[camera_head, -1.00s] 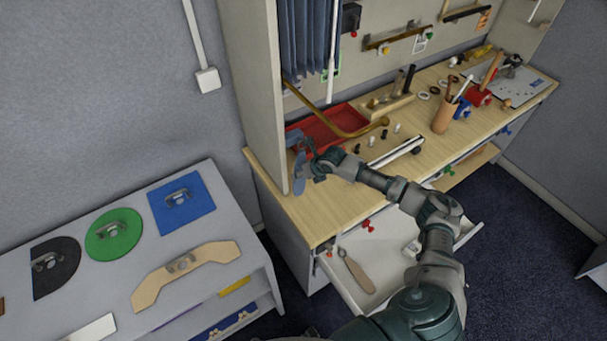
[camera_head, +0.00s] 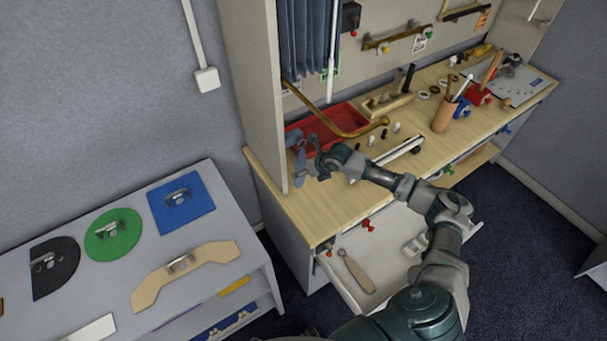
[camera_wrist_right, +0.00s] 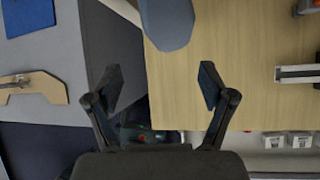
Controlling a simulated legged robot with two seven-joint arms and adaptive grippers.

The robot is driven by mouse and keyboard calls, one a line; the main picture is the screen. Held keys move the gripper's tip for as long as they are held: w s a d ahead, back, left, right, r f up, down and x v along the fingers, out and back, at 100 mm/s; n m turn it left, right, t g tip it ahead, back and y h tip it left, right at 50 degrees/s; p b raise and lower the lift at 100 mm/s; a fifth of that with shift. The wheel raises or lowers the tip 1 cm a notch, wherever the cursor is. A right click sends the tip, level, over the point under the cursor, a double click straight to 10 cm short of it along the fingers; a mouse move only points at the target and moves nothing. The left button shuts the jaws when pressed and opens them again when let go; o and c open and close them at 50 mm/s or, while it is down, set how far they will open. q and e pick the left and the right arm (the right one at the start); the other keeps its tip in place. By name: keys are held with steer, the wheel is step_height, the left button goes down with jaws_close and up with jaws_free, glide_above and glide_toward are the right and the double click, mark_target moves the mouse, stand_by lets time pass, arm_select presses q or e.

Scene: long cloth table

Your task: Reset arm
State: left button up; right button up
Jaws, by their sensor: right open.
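My right arm reaches across the open drawer to the left end of the wooden workbench (camera_head: 335,207). Its gripper (camera_head: 313,160) is above the bench top, near a blue-grey object (camera_head: 299,168) at the bench's left edge. In the right wrist view the gripper (camera_wrist_right: 160,85) is open, with nothing between its fingers. The blue-grey object (camera_wrist_right: 167,20) shows there beyond the fingertips, apart from them. My left gripper is in neither view.
A red tray (camera_head: 325,122) with a curved brass rod (camera_head: 345,131) lies behind the gripper. An open drawer (camera_head: 385,250) juts out below the bench, holding a wooden-handled tool (camera_head: 355,270). A grey table (camera_head: 90,285) with flat coloured shapes stands at left.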

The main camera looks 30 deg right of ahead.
steer(key=v, duration=0.9)
steer(key=s+a+f+m+g+y, duration=0.1)
steer(key=s+a+f+m, duration=0.4)
steer(key=a+f, duration=0.3)
steer(key=s+a+f+m+y, duration=0.1)
steer(key=s+a+f+m, duration=0.45)
steer(key=a, duration=0.35)
steer(key=s+d+f+m+g+h, duration=0.1)
steer(key=s+f+m+h, duration=0.15)
steer(key=s+m, duration=0.8)
steer(key=s+d+f+m+g+h, duration=0.1)
steer(key=s+d+f+m, duration=0.15)
steer(key=s+m, duration=0.8)
step_height(320, 180, down, 32)
steer(key=s+m+g+b, duration=0.1)
steer(key=m+b, duration=0.1)
steer(key=b, duration=0.3)
steer(key=s+d+f+g+b, duration=0.1)
steer(key=s+d+f+b, duration=0.1)
steer(key=s+f, duration=1.5)
steer(key=shift+f+h+b, duration=0.35)
steer(key=shift+f+b, duration=0.3)
steer(key=shift+f, duration=0.35)
steer(key=shift+s+d, duration=0.1)
steer(key=shift+d, duration=0.05)
